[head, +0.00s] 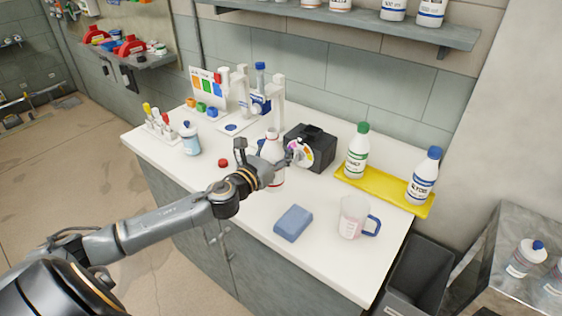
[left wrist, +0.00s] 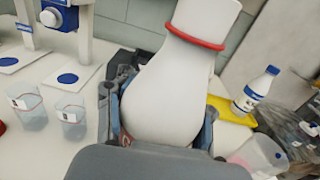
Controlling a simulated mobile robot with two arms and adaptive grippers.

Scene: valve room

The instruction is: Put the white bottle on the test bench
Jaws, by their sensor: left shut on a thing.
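The white bottle (head: 272,150) has a red ring round its neck and stands upright over the white-topped test bench (head: 250,215). My left gripper (head: 270,158) is shut on its body. In the left wrist view the bottle (left wrist: 168,90) fills the middle, with a finger of my left gripper (left wrist: 162,115) on each side. Its base is partly hidden, so I cannot tell whether it touches the bench top. My right gripper is not in view.
A blue sponge (head: 293,223), a measuring jug (head: 353,217) and a yellow tray (head: 385,190) with two bottles are to the right. A red cap (head: 223,163) lies left.

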